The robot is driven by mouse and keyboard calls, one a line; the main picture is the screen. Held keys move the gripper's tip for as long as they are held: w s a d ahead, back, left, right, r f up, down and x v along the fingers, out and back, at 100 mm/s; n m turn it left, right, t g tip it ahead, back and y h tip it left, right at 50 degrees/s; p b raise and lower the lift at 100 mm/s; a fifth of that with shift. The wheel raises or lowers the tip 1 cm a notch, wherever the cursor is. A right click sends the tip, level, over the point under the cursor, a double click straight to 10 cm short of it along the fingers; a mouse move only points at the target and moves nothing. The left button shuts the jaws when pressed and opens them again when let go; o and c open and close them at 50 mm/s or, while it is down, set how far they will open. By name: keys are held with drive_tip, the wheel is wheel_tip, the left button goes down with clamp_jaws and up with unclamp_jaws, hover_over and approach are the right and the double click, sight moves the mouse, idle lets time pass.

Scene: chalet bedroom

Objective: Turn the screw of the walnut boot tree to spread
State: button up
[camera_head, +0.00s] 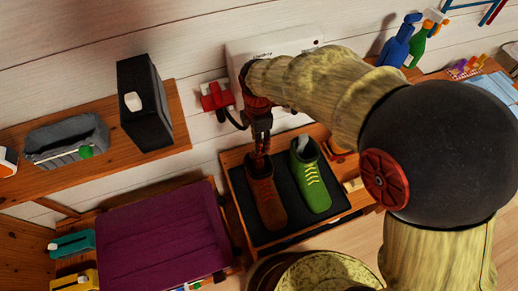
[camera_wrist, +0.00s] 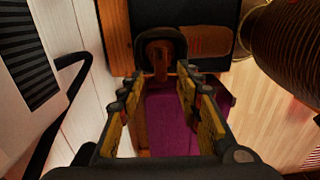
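A green boot (camera_head: 314,185) with a pale insert stands to the right.
A purple cushioned bench (camera_head: 165,235) is left of the tray. A shelf (camera_head: 70,180) holds a grey basket (camera_head: 65,140) and a black box (camera_head: 140,105). A red wall fitting (camera_head: 217,97) is close behind my gripper. A round tub (camera_head: 325,272) stands in front.

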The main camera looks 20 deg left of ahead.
wheel_tip(320, 180, down, 6)
drive_tip(key=shift+f+b, duration=0.1)
drive_tip(key=shift+b, duration=0.5)
drive_tip(key=shift+c, duration=1.2)
clamp_jaws()
